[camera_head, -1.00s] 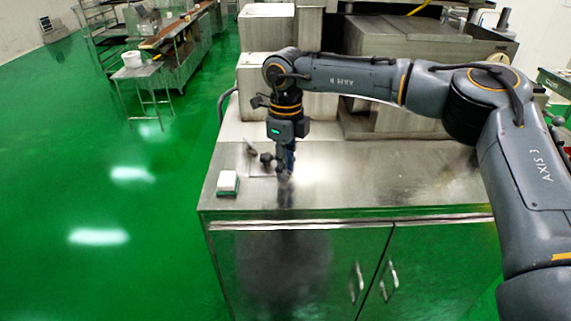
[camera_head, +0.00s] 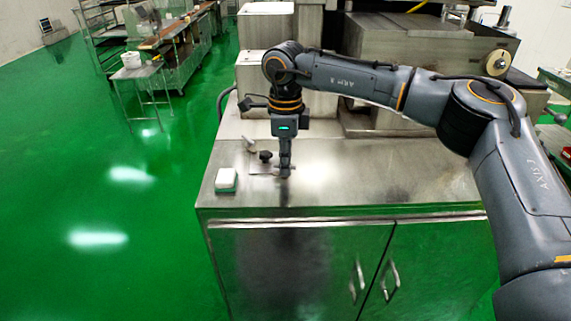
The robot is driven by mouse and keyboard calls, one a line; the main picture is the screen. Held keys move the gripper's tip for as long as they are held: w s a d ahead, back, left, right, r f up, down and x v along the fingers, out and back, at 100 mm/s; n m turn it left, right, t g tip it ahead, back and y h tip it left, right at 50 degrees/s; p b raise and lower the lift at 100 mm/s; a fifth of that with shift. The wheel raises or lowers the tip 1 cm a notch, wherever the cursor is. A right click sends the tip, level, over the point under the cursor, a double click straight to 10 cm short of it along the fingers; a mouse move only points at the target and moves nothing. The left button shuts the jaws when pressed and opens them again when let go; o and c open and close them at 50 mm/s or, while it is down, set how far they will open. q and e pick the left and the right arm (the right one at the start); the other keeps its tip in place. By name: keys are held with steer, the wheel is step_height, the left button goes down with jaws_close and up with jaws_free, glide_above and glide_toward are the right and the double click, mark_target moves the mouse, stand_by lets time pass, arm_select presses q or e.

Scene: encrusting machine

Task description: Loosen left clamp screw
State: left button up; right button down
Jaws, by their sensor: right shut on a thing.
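My right gripper (camera_head: 285,170) points straight down at the steel machine top, near its front left. It is shut on a small part that the fingers mostly hide. That part looks like a clamp screw, but I cannot make out its shape. A dark knob (camera_head: 265,156) stands just left of the fingers, apart from them. A thin flat plate (camera_head: 262,168) lies under the knob and beside the fingertips. My left gripper is not in view.
A white and green block (camera_head: 227,179) sits near the left edge of the steel top (camera_head: 390,175). A pale small piece (camera_head: 249,144) lies behind the knob. Steel housings (camera_head: 264,85) rise at the back. The front right of the top is clear.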

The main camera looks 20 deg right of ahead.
steer(key=n, duration=0.6)
steer(key=shift+f+n+b, duration=0.1)
steer(key=shift+n+b, duration=0.2)
steer(key=shift+b, duration=0.1)
steer(key=n, duration=0.3)
steer(key=shift+n, duration=1.8)
steer(key=c, duration=1.4)
jaws_free()
